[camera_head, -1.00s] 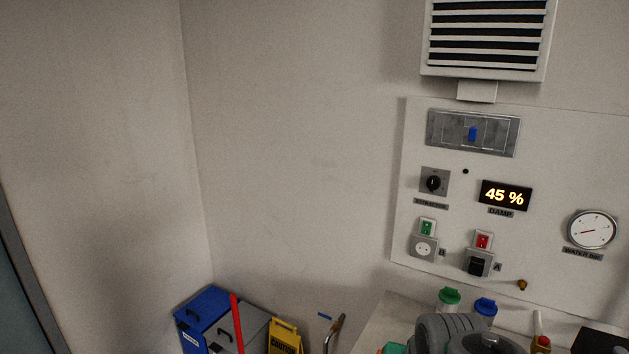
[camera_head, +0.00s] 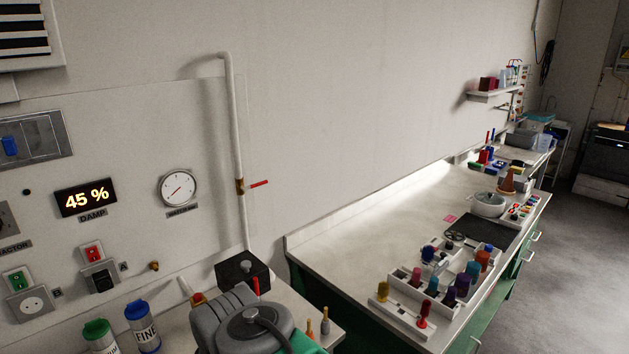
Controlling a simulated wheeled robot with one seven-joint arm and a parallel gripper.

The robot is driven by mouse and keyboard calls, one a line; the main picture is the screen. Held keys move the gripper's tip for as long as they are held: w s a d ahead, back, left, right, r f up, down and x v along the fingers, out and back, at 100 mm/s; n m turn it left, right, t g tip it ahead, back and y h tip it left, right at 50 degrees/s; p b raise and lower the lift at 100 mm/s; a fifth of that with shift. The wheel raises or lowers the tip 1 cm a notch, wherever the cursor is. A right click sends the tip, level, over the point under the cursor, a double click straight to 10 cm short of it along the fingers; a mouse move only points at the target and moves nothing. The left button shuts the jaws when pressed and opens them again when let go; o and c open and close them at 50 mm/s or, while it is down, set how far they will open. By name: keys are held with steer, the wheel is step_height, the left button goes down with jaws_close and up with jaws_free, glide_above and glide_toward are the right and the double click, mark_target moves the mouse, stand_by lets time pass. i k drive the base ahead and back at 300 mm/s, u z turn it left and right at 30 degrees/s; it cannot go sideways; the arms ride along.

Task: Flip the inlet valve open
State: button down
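A white vertical pipe (camera_head: 234,120) runs down the wall right of the gauge. A brass valve body (camera_head: 240,187) sits on it, with a red lever (camera_head: 259,183) sticking out to the right, roughly crosswise to the pipe. No label on this valve can be read. The round water gauge (camera_head: 178,188) is on the panel to its left. Grey rounded links of my arm (camera_head: 245,325) show at the bottom, below the valve and apart from it. My gripper's fingers are not visible.
A black box (camera_head: 243,271) stands on the near counter below the pipe, close to my arm. Green-capped (camera_head: 97,330) and blue-capped (camera_head: 138,314) bottles stand to the left. A long bench (camera_head: 340,240) with racks of coloured items extends right. The wall around the lever is clear.

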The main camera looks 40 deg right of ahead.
mark_target(242, 187)
steer(key=u, duration=1.7)
steer(key=k, duration=0.9)
steer(key=z, duration=1.05)
steer(key=i, duration=1)
steer(key=z, duration=0.05)
